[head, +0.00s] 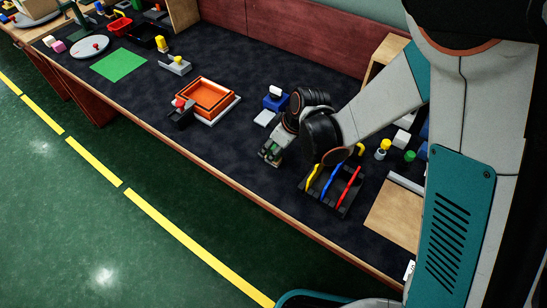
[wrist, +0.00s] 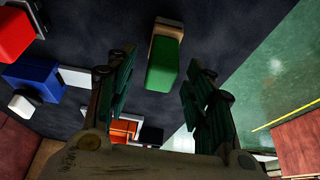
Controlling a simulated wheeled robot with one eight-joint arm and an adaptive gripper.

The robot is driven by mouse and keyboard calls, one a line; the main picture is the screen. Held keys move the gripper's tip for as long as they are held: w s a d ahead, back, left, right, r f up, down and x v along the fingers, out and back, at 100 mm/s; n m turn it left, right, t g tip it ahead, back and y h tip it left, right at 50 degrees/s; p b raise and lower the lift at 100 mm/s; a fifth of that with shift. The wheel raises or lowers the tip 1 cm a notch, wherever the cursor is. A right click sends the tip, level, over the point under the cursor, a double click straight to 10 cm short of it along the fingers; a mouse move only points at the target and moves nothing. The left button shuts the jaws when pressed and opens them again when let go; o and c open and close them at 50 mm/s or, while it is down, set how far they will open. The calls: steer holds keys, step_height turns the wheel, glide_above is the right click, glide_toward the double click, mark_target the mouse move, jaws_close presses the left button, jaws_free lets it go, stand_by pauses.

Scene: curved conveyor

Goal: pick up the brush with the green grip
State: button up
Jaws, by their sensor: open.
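A green block-like grip with a tan end, which looks like the brush with the green grip (wrist: 164,58), lies on the dark table top in the wrist view. It shows near the top middle, between the lines of the two fingers. My gripper (head: 269,156) is low over the table in the head view, between the orange tray and the rack of coloured handles. Its fingers are apart and nothing shows held between them in the wrist view (wrist: 160,75). In the head view I cannot make out the brush, which seems hidden by my gripper.
A blue block with a white top (head: 276,101) stands behind my gripper. An orange tray (head: 232,101) is to the left. A black rack (head: 315,197) with yellow, blue and red handles is close on the right. A red block (wrist: 18,38) shows in the wrist view.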

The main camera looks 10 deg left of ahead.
mark_target(274, 147)
steer(key=shift+a+f, duration=0.1)
steer(key=shift+f, duration=0.25)
steer(key=shift+r, duration=0.1)
jaws_close()
step_height(274, 147, up, 20)
steer(key=p, duration=0.7)
